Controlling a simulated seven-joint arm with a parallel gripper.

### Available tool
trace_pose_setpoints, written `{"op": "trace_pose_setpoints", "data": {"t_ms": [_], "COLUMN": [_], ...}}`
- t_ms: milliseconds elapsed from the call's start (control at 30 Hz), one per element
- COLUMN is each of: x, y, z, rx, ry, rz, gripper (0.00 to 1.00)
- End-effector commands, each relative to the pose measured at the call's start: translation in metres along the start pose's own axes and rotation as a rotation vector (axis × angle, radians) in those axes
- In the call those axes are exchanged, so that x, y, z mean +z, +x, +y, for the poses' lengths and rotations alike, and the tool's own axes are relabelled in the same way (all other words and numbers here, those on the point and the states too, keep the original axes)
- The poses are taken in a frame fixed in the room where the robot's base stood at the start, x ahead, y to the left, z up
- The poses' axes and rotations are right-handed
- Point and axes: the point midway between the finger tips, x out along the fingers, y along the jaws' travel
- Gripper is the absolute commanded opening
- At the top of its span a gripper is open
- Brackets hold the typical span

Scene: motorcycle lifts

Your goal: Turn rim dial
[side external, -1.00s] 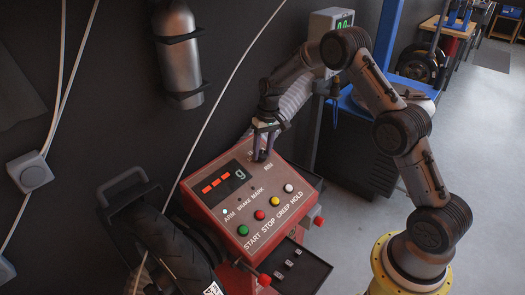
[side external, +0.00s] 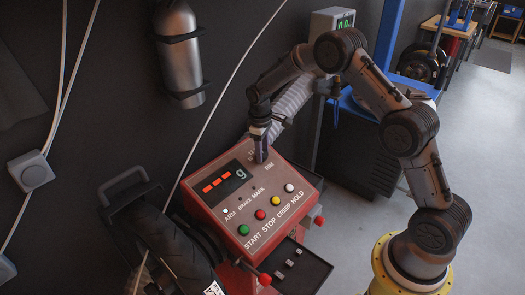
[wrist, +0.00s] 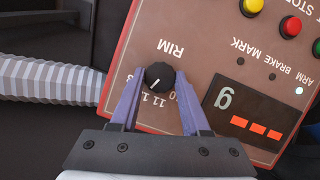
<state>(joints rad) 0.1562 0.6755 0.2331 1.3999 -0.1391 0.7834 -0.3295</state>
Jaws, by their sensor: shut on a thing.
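The rim dial (wrist: 159,75) is a small black knob with a white pointer line, beside the printed word RIM and a number scale on the red-brown control panel (side external: 205,186). In the wrist view my gripper (wrist: 160,78) has its two purple fingers on either side of the knob, shut on it. In the side view my gripper (side external: 261,158) points down at the panel's upper edge and hides the dial. The red display (side external: 223,182) shows three dashes and a "g". The pointer line slants in the wrist view.
Colored buttons, including a green START (side external: 243,230) and a red STOP (side external: 260,214), line the panel's front. A black tray (side external: 305,268) sticks out at lower right. A grey ribbed hose (wrist: 50,80) runs beside the panel. A tire (side external: 175,245) stands at left.

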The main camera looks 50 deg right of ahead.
Motion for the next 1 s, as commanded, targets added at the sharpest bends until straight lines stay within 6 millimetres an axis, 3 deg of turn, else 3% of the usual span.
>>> {"op": "trace_pose_setpoints", "data": {"t_ms": [567, 600, 700, 733, 1000], "x": [-0.0011, -0.0011, -0.0009, -0.0009, -0.0004], "y": [-0.0017, -0.0017, -0.0014, -0.0013, -0.0008], "z": [0.0001, 0.0001, 0.0, 0.0, -0.0002], "rx": [0.014, 0.014, 0.014, 0.014, 0.013], "ry": [-0.031, -0.031, -0.031, -0.031, -0.031], "rz": [0.004, 0.004, 0.003, 0.003, 0.001], "gripper": [0.0, 0.53, 0.71, 0.76, 0.76]}}
